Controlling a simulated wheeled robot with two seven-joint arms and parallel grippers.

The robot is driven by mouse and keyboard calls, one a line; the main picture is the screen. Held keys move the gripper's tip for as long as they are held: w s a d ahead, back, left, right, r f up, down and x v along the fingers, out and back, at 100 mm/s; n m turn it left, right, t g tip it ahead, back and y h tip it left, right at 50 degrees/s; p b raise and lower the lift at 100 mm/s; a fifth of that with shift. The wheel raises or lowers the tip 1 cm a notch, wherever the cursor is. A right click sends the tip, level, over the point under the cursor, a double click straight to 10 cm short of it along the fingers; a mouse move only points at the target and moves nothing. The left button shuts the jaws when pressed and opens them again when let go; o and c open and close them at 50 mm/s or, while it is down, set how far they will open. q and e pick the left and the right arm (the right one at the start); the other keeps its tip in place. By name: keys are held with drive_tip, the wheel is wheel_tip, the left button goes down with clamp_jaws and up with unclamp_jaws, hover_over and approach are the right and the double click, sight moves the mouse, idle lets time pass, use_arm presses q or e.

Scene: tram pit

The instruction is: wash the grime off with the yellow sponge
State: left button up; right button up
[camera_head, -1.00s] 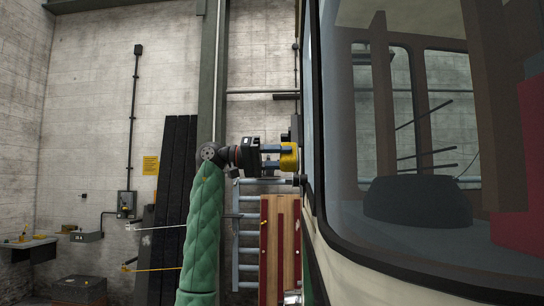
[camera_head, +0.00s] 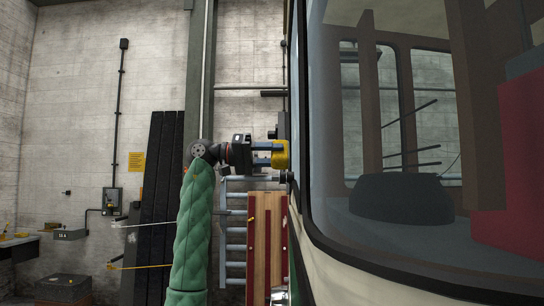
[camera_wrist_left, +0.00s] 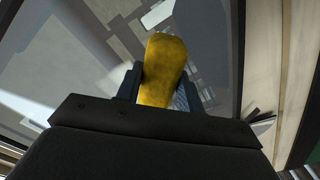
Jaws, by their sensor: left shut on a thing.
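My left gripper (camera_head: 272,154) is shut on the yellow sponge (camera_head: 281,154), its fingers on either side of it. It holds the sponge beside the tram's dark window edge; whether the two touch, I cannot tell. In the left wrist view the sponge (camera_wrist_left: 163,70) stands out between the fingers, in front of the tram's glass (camera_wrist_left: 215,35). The tram (camera_head: 345,275) fills the right of the head view, with its big window (camera_head: 330,120). I cannot make out grime for certain; pale and grey patches on the glass may be reflections. My right gripper is not in view.
A blue-grey ladder (camera_head: 235,230) and a red-and-wood panel (camera_head: 267,240) stand behind my arm. Dark planks (camera_head: 160,200) lean on the concrete wall (camera_head: 75,120). A wall box (camera_head: 112,199) and a shelf (camera_head: 70,234) are at the left.

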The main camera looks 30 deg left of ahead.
use_arm(q)
drive_tip(key=shift+w+d, duration=0.15)
drive_tip(key=shift+d, duration=0.1)
drive_tip(key=shift+w+d, duration=0.1)
drive_tip(key=shift+d, duration=0.1)
drive_tip(key=shift+w+d, duration=0.3)
drive_tip(key=shift+d, duration=0.15)
idle(0.3)
